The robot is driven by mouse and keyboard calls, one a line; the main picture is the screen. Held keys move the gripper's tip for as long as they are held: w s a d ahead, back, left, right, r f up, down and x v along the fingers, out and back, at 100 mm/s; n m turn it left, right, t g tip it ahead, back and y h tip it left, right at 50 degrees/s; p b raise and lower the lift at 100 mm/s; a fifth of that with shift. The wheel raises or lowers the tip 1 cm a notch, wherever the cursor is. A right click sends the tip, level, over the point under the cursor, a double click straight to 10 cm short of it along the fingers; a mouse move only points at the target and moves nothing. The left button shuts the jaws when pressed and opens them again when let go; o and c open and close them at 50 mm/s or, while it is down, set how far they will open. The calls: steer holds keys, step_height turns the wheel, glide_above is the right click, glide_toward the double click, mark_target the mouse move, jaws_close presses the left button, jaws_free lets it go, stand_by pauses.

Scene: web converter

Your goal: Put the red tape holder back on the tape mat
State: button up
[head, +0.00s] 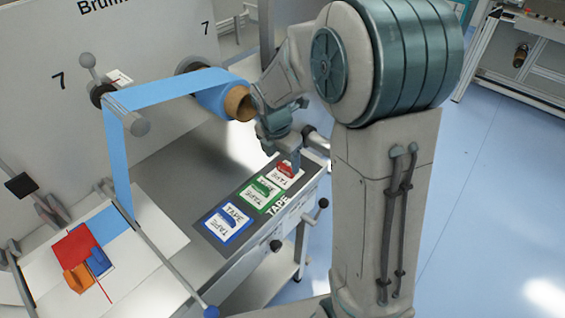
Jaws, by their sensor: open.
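The red tape holder (286,167) sits on the far white square of the dark tape mat (215,232), near the right edge of the machine's table. The green tape holder (261,189) is on the middle square and the blue tape holder (233,217) is on the near square. My gripper (294,160) is open, right at the red holder and just above or beside it. The arm partly hides the fingers, and I cannot tell whether they touch the holder.
A blue web runs from a roll (238,101) down to the left. An orange block (78,277) and a blue block (98,261) lie by a red patch (75,244) on the left plate. A black-knobbed lever (321,204) is at the table's right edge.

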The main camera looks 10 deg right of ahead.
mark_target(278, 176)
step_height(278, 176, up, 9)
steer(key=a, duration=0.1)
steer(key=s+d+m+t+y, duration=0.1)
steer(key=s+d+m+t, duration=0.1)
steer(key=s+m, duration=1.7)
steer(key=shift+s+d+r+m, duration=0.3)
steer(key=shift+d+m, duration=0.3)
steer(key=shift+m, duration=2.5)
